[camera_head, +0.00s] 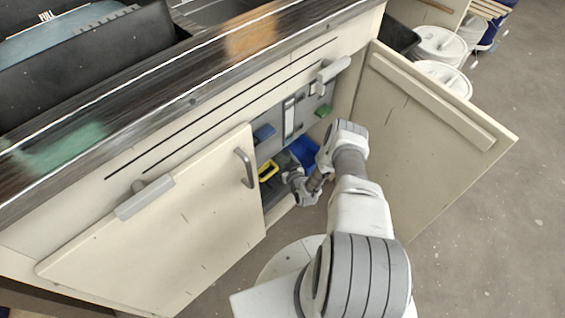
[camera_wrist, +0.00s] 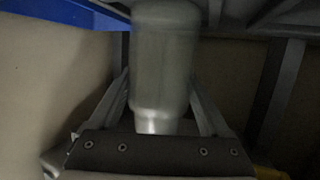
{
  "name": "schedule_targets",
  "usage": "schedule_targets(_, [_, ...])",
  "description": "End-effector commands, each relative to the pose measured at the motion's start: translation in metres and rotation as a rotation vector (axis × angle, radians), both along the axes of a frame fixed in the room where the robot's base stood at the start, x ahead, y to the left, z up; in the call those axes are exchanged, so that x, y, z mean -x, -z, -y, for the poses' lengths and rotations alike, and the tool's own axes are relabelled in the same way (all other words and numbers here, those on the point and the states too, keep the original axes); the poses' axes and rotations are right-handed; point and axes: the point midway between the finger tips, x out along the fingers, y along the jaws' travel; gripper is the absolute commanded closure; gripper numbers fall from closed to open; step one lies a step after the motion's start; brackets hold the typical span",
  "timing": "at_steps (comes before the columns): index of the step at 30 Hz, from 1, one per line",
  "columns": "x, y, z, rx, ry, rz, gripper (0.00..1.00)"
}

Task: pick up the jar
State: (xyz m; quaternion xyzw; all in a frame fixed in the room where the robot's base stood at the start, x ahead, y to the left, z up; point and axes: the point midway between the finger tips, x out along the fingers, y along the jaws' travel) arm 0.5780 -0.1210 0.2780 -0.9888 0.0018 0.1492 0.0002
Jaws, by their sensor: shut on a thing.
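A grey, translucent-looking jar (camera_wrist: 162,60) fills the top middle of the wrist view, its narrower bright end toward the gripper body. My gripper (camera_head: 293,176) reaches into the open cupboard under the counter. In the wrist view its two fingers lie on either side of the jar, shut on it. The jar's far end runs out of the wrist view at the top. In the head view I cannot make out the jar clearly, as my wrist and arm cover that part of the cupboard.
A blue bin (camera_head: 304,153) and a yellow-rimmed item (camera_head: 268,171) are close to my gripper inside the cupboard. The left door (camera_head: 160,225) and open right door (camera_head: 435,135) flank my arm. White buckets (camera_head: 438,45) stand behind the right door.

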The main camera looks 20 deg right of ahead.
Motion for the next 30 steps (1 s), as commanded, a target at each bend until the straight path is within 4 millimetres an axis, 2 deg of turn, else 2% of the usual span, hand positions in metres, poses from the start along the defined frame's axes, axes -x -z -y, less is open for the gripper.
schedule_targets(1, [0.0, 0.0, 0.0, 0.0, 0.0, 0.0, 0.7])
schedule_targets(3, [0.0, 0.0, 0.0, 0.0, 0.0, 0.001, 0.78])
schedule_targets(11, [-0.001, -0.004, 0.0, 0.001, 0.0, 0.001, 0.78])
schedule_targets(14, [-0.001, -0.015, 0.0, 0.001, 0.0, 0.002, 0.78])
schedule_targets(19, [-0.001, -0.047, 0.0, 0.001, 0.0, 0.001, 0.78])
schedule_targets(30, [0.049, -0.093, 0.066, 0.002, 0.003, -0.001, 0.78])
